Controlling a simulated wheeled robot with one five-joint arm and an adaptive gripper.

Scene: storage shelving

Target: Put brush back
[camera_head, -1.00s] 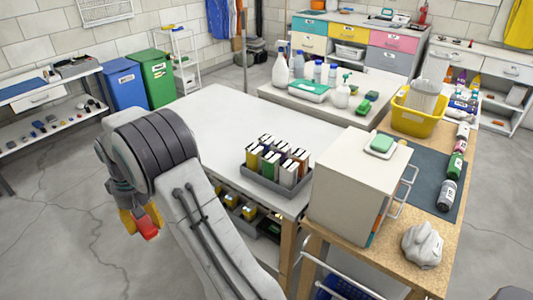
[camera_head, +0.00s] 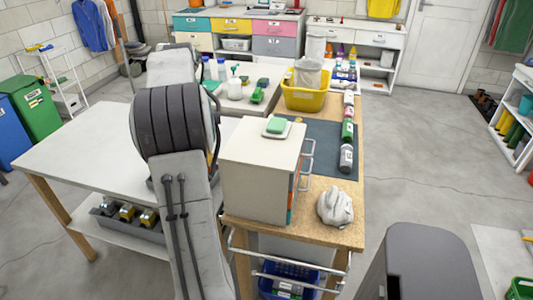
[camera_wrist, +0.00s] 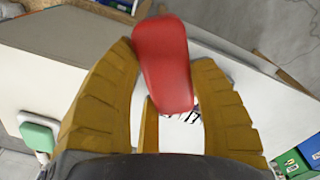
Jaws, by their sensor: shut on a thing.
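In the wrist view the brush (camera_wrist: 163,62) is a red, rounded, elongated piece. A few dark marks show by its lower end, and I cannot tell whether they are bristles. My gripper (camera_wrist: 168,72) has thick yellow fingers on either side of the red piece and is shut on it. White surfaces lie beyond it. In the head view my gripper and the brush are hidden behind my raised arm.
A white cabinet (camera_head: 258,178) bearing a green sponge (camera_head: 277,126) stands on the wooden bench. A yellow tub (camera_head: 304,97), several bottles (camera_head: 347,130) and a crumpled white cloth (camera_head: 335,207) are there too. The white table (camera_head: 85,150) is clear at left.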

